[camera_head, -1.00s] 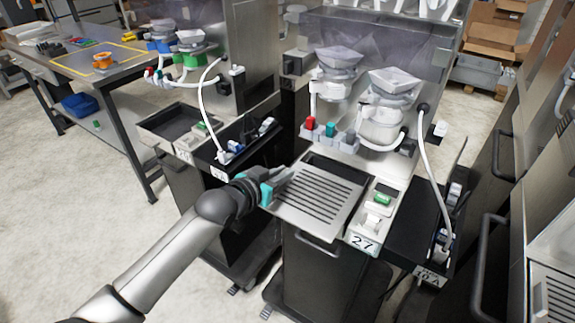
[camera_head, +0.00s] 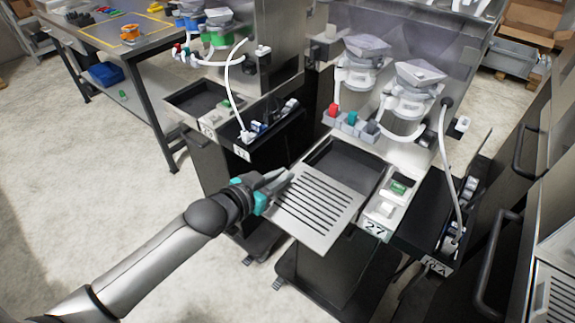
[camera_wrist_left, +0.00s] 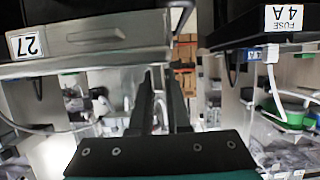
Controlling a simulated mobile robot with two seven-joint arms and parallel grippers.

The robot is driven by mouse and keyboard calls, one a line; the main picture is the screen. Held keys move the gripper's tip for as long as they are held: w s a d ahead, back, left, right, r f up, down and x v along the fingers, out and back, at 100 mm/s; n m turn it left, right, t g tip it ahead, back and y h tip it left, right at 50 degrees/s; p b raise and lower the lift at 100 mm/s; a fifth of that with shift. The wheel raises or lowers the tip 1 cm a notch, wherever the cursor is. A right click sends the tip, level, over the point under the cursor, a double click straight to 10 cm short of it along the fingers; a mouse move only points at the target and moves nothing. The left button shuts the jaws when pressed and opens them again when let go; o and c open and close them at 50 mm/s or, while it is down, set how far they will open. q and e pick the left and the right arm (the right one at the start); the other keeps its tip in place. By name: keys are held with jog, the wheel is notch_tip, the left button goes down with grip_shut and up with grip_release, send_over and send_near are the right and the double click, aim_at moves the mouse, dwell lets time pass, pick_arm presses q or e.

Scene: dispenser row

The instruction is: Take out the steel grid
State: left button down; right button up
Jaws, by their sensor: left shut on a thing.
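The steel grid (camera_head: 318,208) is a flat, slotted metal plate in the head view. It hangs out past the front left of station 27, clear of most of the dark tray recess (camera_head: 345,166) it covered before. My left gripper (camera_head: 278,184) is shut on the grid's left edge. In the left wrist view the gripper fingers (camera_wrist_left: 160,105) point away from the camera, and the grid is hard to make out. My right gripper is not in view.
The number 27 label (camera_head: 375,229) and a small panel with a green button (camera_head: 398,187) sit right of the recess. Dispensers with hoppers (camera_head: 415,85) stand behind. A neighbouring station (camera_head: 200,100) is at left. Open floor (camera_head: 110,200) lies front left.

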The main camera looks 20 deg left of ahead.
pick_arm(q)
jog(key=shift+s+a+p, duration=0.3)
jog(key=shift+s+p, duration=0.15)
jog(key=shift+s, duration=0.35)
jog(key=shift+s+a+p, duration=0.25)
jog(key=shift+s+p, duration=0.15)
jog(key=shift+s, duration=0.45)
jog(key=shift+s+a+p, duration=0.3)
jog(key=shift+s+p, duration=0.15)
jog(key=shift+s, duration=0.35)
